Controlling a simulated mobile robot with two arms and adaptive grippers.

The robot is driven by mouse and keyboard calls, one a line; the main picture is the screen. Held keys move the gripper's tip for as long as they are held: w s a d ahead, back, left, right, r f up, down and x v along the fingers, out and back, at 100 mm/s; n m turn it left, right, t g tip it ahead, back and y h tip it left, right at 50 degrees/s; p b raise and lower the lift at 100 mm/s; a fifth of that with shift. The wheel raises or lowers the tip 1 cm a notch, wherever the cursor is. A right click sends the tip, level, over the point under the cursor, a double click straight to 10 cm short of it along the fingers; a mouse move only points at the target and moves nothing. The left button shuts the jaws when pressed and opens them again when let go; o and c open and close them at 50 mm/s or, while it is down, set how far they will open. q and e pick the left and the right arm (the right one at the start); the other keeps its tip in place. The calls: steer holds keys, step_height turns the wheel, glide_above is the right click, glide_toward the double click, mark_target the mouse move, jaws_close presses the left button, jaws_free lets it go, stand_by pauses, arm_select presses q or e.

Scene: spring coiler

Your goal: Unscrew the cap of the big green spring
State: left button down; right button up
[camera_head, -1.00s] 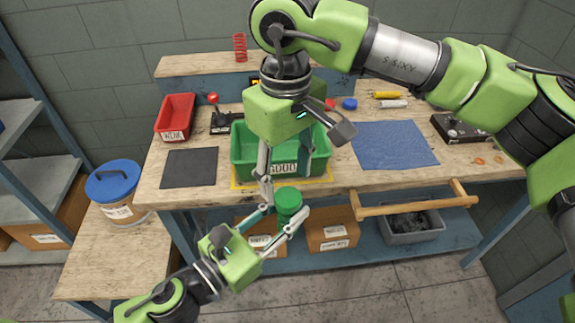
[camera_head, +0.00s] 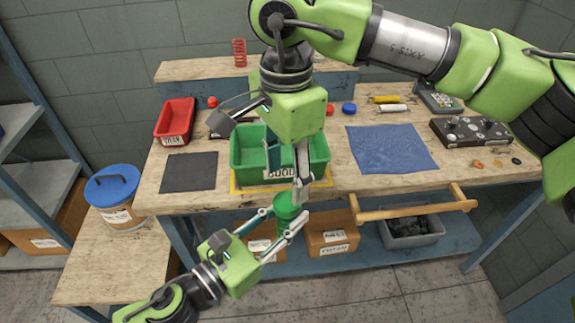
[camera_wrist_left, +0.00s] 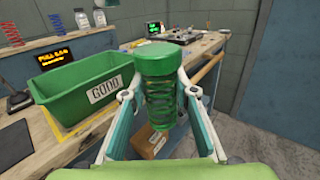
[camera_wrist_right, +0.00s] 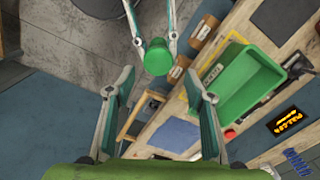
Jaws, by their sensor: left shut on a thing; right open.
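The big green spring (camera_wrist_left: 160,105) stands upright in the left wrist view, its coils around an inner part. Its round green cap (camera_wrist_left: 158,57) sits on top; the cap also shows in the head view (camera_head: 288,202) and the right wrist view (camera_wrist_right: 158,58). My left gripper (camera_head: 284,225) is shut on the spring, one finger on each side below the cap, in front of the bench. My right gripper (camera_wrist_right: 157,88) is open and empty above the cap, pointing down. In the right wrist view the cap shows between and beyond its fingertips, apart from them.
A green bin labelled GOOD (camera_head: 240,160) stands on the bench close behind the grippers. A red bin (camera_head: 174,120), dark mat (camera_head: 189,171) and blue cloth (camera_head: 392,148) lie around it. A wooden rail (camera_head: 412,208) juts from the bench front at right.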

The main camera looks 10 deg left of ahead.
mark_target(287, 201)
steer(key=m, duration=0.3)
steer(key=shift+r+m, duration=0.15)
steer(key=shift+m, duration=0.15)
steer(key=m, duration=0.5)
steer(key=shift+r, duration=0.2)
steer(key=m, duration=0.5)
steer(key=shift+s+d+r, duration=0.1)
steer(key=shift+r, duration=0.1)
steer(key=m, duration=0.4)
steer(key=shift+r+m, duration=0.15)
steer(key=shift+m, duration=0.25)
steer(key=shift+f, duration=4)
